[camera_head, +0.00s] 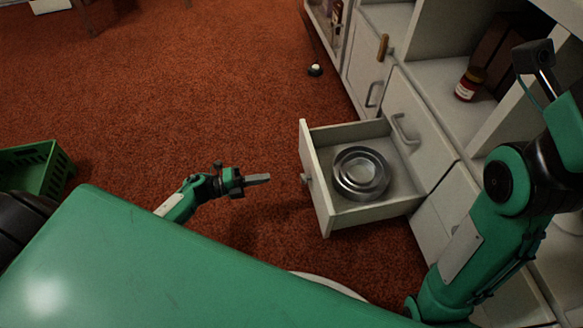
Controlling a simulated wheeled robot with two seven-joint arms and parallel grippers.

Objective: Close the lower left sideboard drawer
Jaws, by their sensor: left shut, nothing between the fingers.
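The white sideboard (458,172) stands along the right side of the view. One low drawer (317,178) is pulled well out of it, its front facing left with a small round knob. Round silver metal pans or tins (361,173) lie nested inside the drawer. My left gripper (262,179) is shut and empty. It points right, at the drawer front, with a gap between its tips and the knob. My right arm rises at the right edge of the view; I cannot make out its fingers.
A green crate (45,165) stands on the red carpet at the left. A small dark object with a white top (315,70) lies on the carpet beyond the drawer. A bottle (470,83) lies on the sideboard's shelf. Carpet left of the drawer is clear.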

